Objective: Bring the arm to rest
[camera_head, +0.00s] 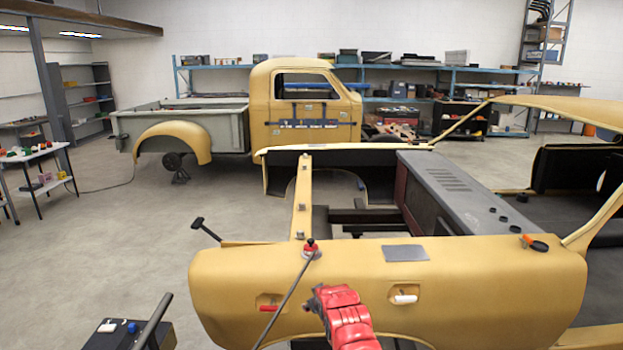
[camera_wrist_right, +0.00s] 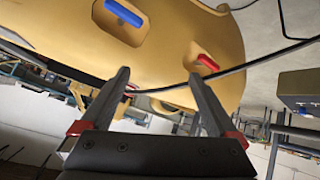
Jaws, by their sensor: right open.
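My right arm (camera_head: 348,318), in red, reaches up from the bottom middle of the head view in front of the yellow car shell (camera_head: 470,275). Its gripper (camera_head: 314,303) is small there. In the right wrist view the gripper (camera_wrist_right: 158,76) has its two dark fingers spread wide, with nothing held between them. A dark cable (camera_wrist_right: 160,88) passes across behind the fingers; I cannot tell whether it touches them. Beyond them is the yellow panel (camera_wrist_right: 175,40) with a blue piece (camera_wrist_right: 124,13) and a red piece (camera_wrist_right: 207,62) in recesses. My left gripper is not in view.
A red-based knob (camera_head: 311,250) on the shell has a dark cable (camera_head: 285,300) running down left of my arm. A dark box (camera_head: 125,335) stands at bottom left. A yellow pickup (camera_head: 300,125) and blue shelves (camera_head: 400,70) stand behind.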

